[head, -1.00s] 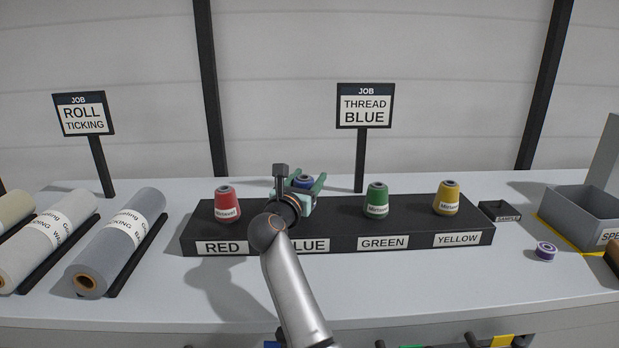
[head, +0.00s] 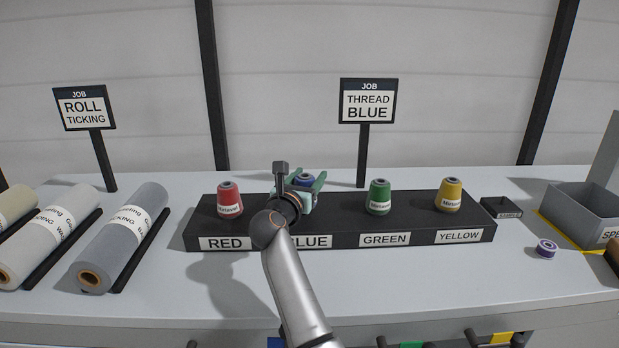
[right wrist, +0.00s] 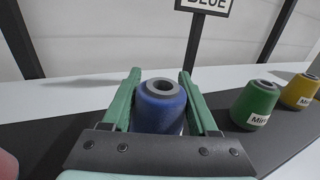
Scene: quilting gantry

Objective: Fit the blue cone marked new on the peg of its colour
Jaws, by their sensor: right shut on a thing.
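The blue cone (right wrist: 160,106) stands upright between the green fingers of my right gripper (right wrist: 160,100), which is shut on it. In the head view only the cone's top (head: 305,179) shows, behind my right gripper (head: 305,190). It is above the black rack (head: 340,218), at the BLUE label (head: 314,242), between the red and green cones. The blue peg and the cone's base are hidden, so I cannot tell whether the cone sits on the peg. No "new" marking shows on its visible side. My left gripper is not in view.
On the rack stand a red cone (head: 229,199), a green cone (head: 379,197) and a yellow cone (head: 450,196). Fabric rolls (head: 122,240) lie at left.

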